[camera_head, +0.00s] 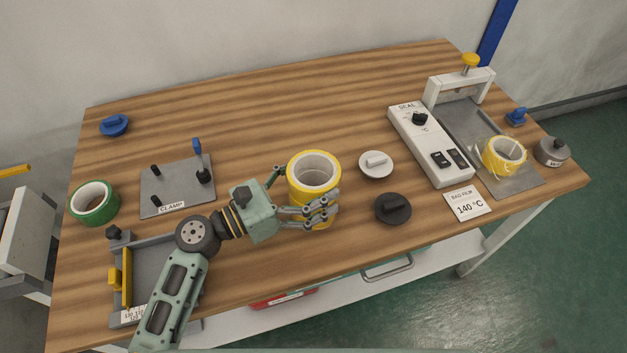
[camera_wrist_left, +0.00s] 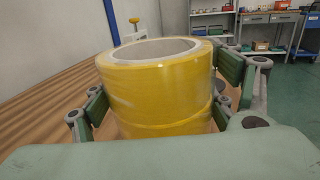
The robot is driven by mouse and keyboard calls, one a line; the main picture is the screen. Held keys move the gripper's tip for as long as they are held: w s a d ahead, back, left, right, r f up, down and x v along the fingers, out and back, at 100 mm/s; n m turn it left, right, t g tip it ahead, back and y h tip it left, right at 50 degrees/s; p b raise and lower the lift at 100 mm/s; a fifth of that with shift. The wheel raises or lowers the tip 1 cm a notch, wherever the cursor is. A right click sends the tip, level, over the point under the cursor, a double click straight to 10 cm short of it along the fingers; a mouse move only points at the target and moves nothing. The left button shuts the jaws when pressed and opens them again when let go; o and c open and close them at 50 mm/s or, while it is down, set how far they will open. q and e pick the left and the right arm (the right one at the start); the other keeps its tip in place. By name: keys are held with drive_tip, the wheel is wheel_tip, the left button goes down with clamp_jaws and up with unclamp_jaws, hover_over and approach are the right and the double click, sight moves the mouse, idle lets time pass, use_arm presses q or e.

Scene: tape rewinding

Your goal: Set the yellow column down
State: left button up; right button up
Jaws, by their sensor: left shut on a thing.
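The yellow column (camera_head: 312,187) is a thick upright cylinder of yellow tape with a pale hollow core. In the left wrist view the yellow column (camera_wrist_left: 160,90) shows a seam low down, like rolls stacked on each other. My left gripper (camera_head: 306,203) is shut on it, with fingers on both sides. In the left wrist view my left gripper (camera_wrist_left: 160,95) grips it at left and right. Its bottom is hidden, so I cannot tell whether it touches the table. My right gripper is not in view.
The wooden table (camera_head: 290,105) is clear behind the column. A white lidded disc (camera_head: 376,164) and a black one (camera_head: 393,208) lie to its right. The clamp plate (camera_head: 177,186) and green tape (camera_head: 94,203) are left; the sealer (camera_head: 430,145) and wrapped yellow roll (camera_head: 504,155) are right.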

use_arm(q)
drive_tip(key=shift+f, duration=0.1)
drive_tip(key=o, duration=1.7)
drive_tip(key=shift+c, duration=0.2)
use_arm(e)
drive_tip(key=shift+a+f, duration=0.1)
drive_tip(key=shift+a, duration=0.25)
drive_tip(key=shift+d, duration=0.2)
use_arm(q)
drive_tip(key=shift+r, duration=0.2)
drive_tip(key=b+v, duration=0.2)
drive_tip(key=v, duration=1)
drive_tip(key=shift+f, duration=0.15)
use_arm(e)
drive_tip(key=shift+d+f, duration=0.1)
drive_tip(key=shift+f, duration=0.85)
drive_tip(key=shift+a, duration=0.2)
